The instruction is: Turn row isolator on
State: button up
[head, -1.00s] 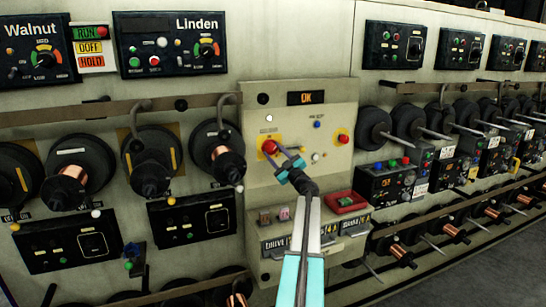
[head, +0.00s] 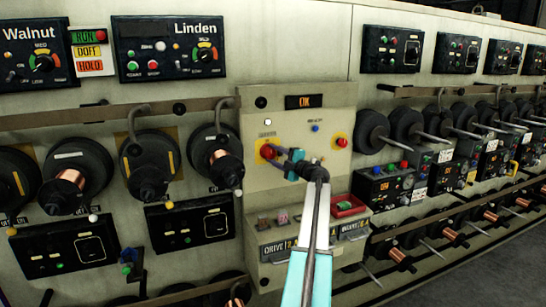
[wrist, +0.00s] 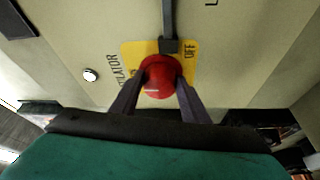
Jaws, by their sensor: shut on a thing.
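The row isolator is a red knob (head: 268,151) on a yellow plate, at the left of the beige central panel (head: 290,185). In the wrist view the red knob (wrist: 157,72) sits on the yellow plate (wrist: 132,50), with part of a label ending "LATOR" to the left and "OFF" at the right. My gripper (head: 274,154) reaches it from the right in the head view. In the wrist view the fingers of my gripper (wrist: 160,88) are shut on the red knob, one on each side.
A second red knob (head: 341,141) on yellow is to the right on the same panel. An "OK" display (head: 304,101) is above. A dark bar (wrist: 168,22) stands over the yellow plate. Spools line both sides.

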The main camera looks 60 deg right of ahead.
jog(key=shift+w+r, duration=0.1)
jog(key=shift+r, duration=0.1)
dwell(0.3)
jog(key=o, duration=1.1)
jog(key=shift+f, duration=0.1)
jog(key=shift+c, duration=0.2)
jog(key=shift+f, duration=0.1)
jog(key=shift+s+a, duration=0.15)
jog(key=shift+s, duration=0.4)
jog(key=r+b+v, duration=0.1)
jog(key=b+v, duration=0.2)
jog(key=v, duration=0.9)
jog(key=shift+s+f+b, duration=0.3)
jog(key=shift+s+f, duration=0.1)
jog(key=shift+a, duration=0.1)
